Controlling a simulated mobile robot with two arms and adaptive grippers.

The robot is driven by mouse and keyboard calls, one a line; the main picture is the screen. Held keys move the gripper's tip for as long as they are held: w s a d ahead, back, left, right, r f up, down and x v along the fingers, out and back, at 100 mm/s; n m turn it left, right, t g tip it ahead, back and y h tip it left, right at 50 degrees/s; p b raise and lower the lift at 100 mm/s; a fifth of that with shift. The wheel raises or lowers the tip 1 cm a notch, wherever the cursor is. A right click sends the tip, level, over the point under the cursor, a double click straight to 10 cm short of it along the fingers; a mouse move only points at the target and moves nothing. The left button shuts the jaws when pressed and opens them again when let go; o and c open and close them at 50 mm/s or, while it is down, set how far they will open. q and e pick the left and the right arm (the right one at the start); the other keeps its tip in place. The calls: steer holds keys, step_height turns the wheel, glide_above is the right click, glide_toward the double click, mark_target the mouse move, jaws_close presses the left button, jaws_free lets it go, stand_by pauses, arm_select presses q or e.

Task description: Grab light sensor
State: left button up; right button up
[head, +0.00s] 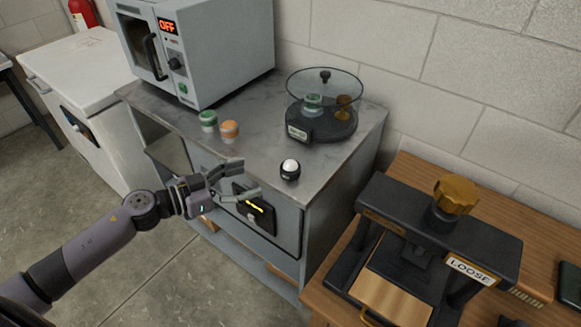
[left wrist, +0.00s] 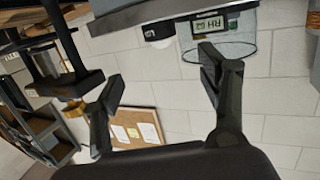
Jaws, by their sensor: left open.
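The light sensor (head: 290,169), a small black puck with a white dome, stands on the grey worktop near its front edge. It also shows near the top of the left wrist view (left wrist: 160,36), beyond my fingertips. My left gripper (head: 248,178) is open and empty. It is to the left of the sensor in the head view, in front of the cabinet, and apart from the sensor. Its two spread fingers also show in the left wrist view (left wrist: 165,72). My right gripper is not in view.
On the worktop (head: 255,165) are a green-lidded jar (head: 208,121), an orange-lidded jar (head: 229,131), a glass-covered desiccator (head: 322,120) and a grey oven (head: 195,50) reading OFF. A black press (head: 430,235) labelled LOOSE stands on the wooden table at right.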

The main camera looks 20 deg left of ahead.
mark_target(285, 168)
arm_select(q)
steer(key=p+x, duration=0.1)
steer(key=x, duration=0.9)
steer(key=shift+w+d+f, duration=0.15)
steer(key=shift+w+f, duration=0.05)
steer(key=shift+w, duration=0.2)
steer(key=shift+w+d+f, duration=0.2)
steer(key=shift+w+d, duration=0.15)
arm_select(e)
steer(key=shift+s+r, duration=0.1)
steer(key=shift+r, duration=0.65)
arm_select(q)
steer(key=shift+c, duration=0.6)
steer(key=c, duration=1.2)
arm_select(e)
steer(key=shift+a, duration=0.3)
arm_select(q)
steer(key=shift+o, duration=0.2)
steer(key=shift+r, duration=0.15)
